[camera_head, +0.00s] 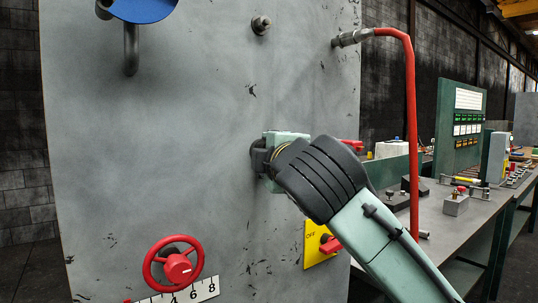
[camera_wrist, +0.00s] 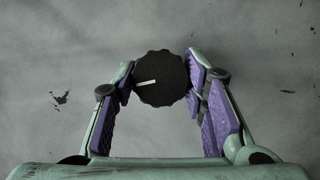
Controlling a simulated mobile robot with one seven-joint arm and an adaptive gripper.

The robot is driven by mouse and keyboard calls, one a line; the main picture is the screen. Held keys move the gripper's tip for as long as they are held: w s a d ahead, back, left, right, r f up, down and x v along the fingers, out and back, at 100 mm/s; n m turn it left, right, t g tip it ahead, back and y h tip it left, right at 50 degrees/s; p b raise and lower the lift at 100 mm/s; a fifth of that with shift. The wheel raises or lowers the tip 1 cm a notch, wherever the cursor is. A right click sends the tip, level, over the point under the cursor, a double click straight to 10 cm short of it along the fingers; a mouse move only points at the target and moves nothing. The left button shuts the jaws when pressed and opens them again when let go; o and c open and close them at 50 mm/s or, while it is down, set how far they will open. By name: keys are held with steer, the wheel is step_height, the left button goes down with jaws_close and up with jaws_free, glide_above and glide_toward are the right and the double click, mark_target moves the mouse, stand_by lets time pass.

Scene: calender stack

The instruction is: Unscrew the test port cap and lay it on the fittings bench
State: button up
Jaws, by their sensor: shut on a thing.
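The test port cap (camera_wrist: 161,78) is a dark round knob with a scalloped edge and a pale line on its left half, in front of the grey panel. In the wrist view my gripper (camera_wrist: 160,84) has its purple-padded fingers on both sides of the cap, shut on it. In the head view my gripper (camera_head: 262,160) is at the middle of the panel, and the cap is mostly hidden by the gripper and wrist. The fittings bench (camera_head: 448,222) is the grey-topped bench at the right, beyond the panel's edge.
A red handwheel (camera_head: 173,263) with a number scale is low on the panel. A yellow OFF plate (camera_head: 318,243) with a red switch is below my wrist. A red hose (camera_head: 411,130) hangs at the right, between panel and bench. Blocks and small fittings stand on the bench.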

steer(key=shift+f+n+b, duration=0.1)
steer(key=shift+n+b, duration=0.25)
steer(key=shift+n, duration=0.05)
steer(key=shift+n+t, duration=0.5)
steer(key=shift+n, duration=0.1)
steer(key=o, duration=1.2)
steer(key=shift+c, duration=0.2)
